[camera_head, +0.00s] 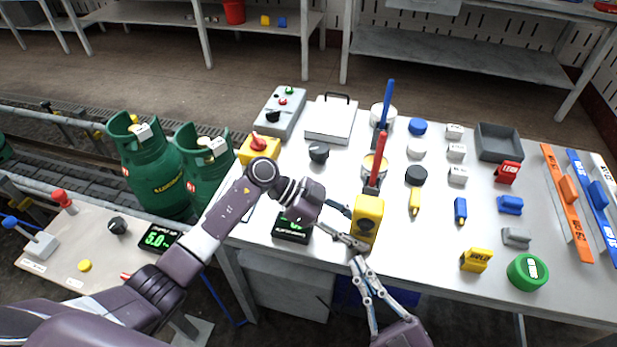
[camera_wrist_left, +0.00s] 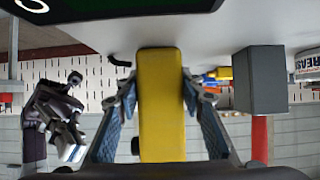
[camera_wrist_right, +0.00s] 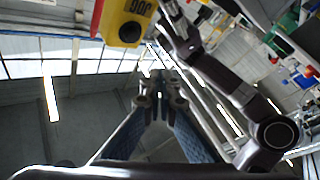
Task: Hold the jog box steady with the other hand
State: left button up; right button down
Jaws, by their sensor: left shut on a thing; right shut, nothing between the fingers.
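The jog box is a yellow block with a dark round button (camera_head: 366,218), held up over the front edge of the white table. My left gripper (camera_head: 355,226) is shut on it from the left. In the left wrist view the box (camera_wrist_left: 162,105) stands between the two fingers (camera_wrist_left: 158,92). My right gripper (camera_head: 358,262) is shut and empty, just below the box in the head view. In the right wrist view its fingertips (camera_wrist_right: 160,98) are together, and the jog box (camera_wrist_right: 122,22), with its lettering and black button, is above them, apart from them.
The white table (camera_head: 440,262) carries blocks, caps and markers in rows, with a green round tin (camera_head: 527,271) at front right. A dark readout (camera_head: 292,228) lies left of the jog box. Green gas cylinders (camera_head: 155,178) stand on the conveyor at left.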

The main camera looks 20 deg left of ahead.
aim_at(365, 227)
jog(key=s+n, duration=0.1)
jog(key=n, duration=0.5)
jog(key=s+n, duration=0.1)
jog(key=n, duration=0.5)
jog(key=s+n, duration=0.1)
jog(key=n, duration=0.6)
jog(key=shift+s+g, duration=0.4)
jog(key=shift+w, duration=0.1)
jog(key=w, duration=0.8)
jog(key=shift+w, duration=0.3)
jog(key=shift+w, duration=0.1)
dwell(0.3)
jog(key=shift+w, duration=0.35)
jog(key=shift+w+f, duration=0.1)
jog(key=shift+w, duration=0.35)
dwell(3.3)
